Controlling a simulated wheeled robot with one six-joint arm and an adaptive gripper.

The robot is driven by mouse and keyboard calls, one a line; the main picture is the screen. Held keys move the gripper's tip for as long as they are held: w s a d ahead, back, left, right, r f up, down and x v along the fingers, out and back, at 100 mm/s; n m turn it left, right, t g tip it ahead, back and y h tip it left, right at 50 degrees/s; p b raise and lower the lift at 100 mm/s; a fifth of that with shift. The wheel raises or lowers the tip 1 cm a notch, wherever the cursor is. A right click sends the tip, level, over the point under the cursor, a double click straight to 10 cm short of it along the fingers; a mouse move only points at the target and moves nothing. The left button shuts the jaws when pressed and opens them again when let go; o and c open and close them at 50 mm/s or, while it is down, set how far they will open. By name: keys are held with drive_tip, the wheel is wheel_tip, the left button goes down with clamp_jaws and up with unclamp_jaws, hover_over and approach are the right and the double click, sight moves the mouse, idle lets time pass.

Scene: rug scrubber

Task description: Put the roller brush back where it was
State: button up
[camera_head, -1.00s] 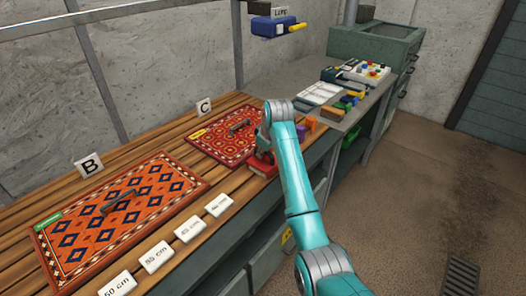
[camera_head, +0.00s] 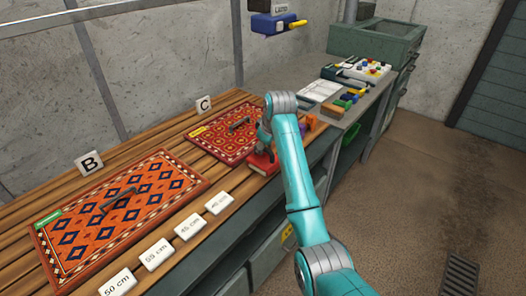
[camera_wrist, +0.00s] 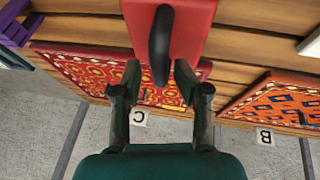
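A red block (camera_head: 261,164) with a black handle lies at the front edge of the wooden bench, beside rug C. In the wrist view the red block (camera_wrist: 193,25) fills the top middle, and its black loop handle (camera_wrist: 160,45) points down between my fingers. My gripper (camera_wrist: 158,75) is open, with a gap between each fingertip and the handle. In the head view my gripper (camera_head: 263,143) is just above the block, partly hidden by my arm. I cannot tell which object is the roller brush.
Rug C (camera_head: 215,139) and rug B (camera_head: 125,205) lie on the slatted bench (camera_head: 75,177), each with a dark handle on it. White length labels (camera_head: 190,226) line the front. Purple and orange items (camera_head: 309,122) stand right of my gripper.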

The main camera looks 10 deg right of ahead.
drive_tip(key=v, duration=1)
drive_tip(key=shift+r, duration=0.1)
